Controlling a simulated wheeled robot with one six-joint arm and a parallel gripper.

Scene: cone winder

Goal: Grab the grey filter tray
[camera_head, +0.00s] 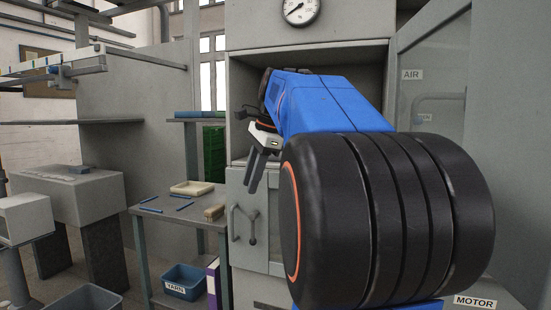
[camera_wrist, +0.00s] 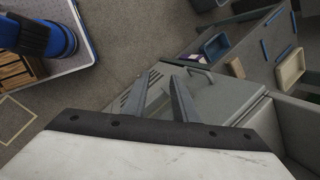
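I cannot make out a grey filter tray for certain in either view. The open bay of the grey cabinet (camera_head: 340,58) is partly hidden behind my blue and black arm. My gripper (camera_head: 255,172) hangs with its fingers downward in front of the cabinet's left side, above the lower door's handle (camera_head: 235,222). In the wrist view my gripper (camera_wrist: 162,98) has its two fingers spread apart with nothing between them. Beyond the fingers is a grey panel (camera_wrist: 215,92) with a handle and dark slots; I cannot tell whether it is the cabinet's lower front.
A side table (camera_head: 155,225) to the left bears a cream tray (camera_head: 192,188), blue rods and a brown block (camera_head: 214,212). A blue YARN bin (camera_head: 184,281) stands below. The AIR door (camera_head: 432,80) stands open at right. A gauge (camera_head: 300,10) is above the bay.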

